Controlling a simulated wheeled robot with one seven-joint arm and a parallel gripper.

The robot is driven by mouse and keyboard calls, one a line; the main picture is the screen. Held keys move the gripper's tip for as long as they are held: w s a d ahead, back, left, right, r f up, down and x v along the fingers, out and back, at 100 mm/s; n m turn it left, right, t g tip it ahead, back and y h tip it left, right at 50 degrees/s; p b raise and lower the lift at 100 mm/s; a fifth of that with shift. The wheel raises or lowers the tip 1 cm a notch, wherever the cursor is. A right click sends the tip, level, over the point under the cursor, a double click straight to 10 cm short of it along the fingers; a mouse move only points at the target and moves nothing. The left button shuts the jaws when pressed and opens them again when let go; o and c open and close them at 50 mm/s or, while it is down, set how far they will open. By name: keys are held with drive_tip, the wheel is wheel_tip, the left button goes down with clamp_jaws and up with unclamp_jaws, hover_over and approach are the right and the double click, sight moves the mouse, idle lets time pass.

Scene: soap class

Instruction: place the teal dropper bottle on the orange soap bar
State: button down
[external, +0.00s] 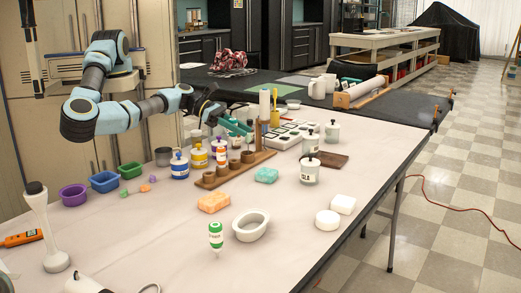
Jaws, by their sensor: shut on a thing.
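The teal dropper bottle (236,126) is in my gripper (221,117), tilted, with its far end pointing to the right. It is held in the air above the wooden rack, near the colored jars. The jaws are small in this view and partly hidden by the arm's end. The orange soap bar (213,202) lies on the white table in front of the rack, nearer the camera than my gripper, with nothing on it.
A wooden rack (210,181) with brown cups stands behind the soap.

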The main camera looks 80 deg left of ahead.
wheel_tip(320, 180, up, 2)
drive_tip(key=shift+d+r, duration=0.1)
drive_tip(key=shift+d, duration=0.1)
drive_tip(key=m+g+h+p, duration=0.1)
drive_tip(key=m+g+h, duration=0.3)
drive_tip(key=m, duration=0.1)
hover_over(219, 201)
wheel_tip(219, 201, down, 8)
drive_tip(key=shift+r, duration=0.15)
drive_tip(key=shift+f, duration=0.3)
drive_tip(key=shift+f, duration=0.1)
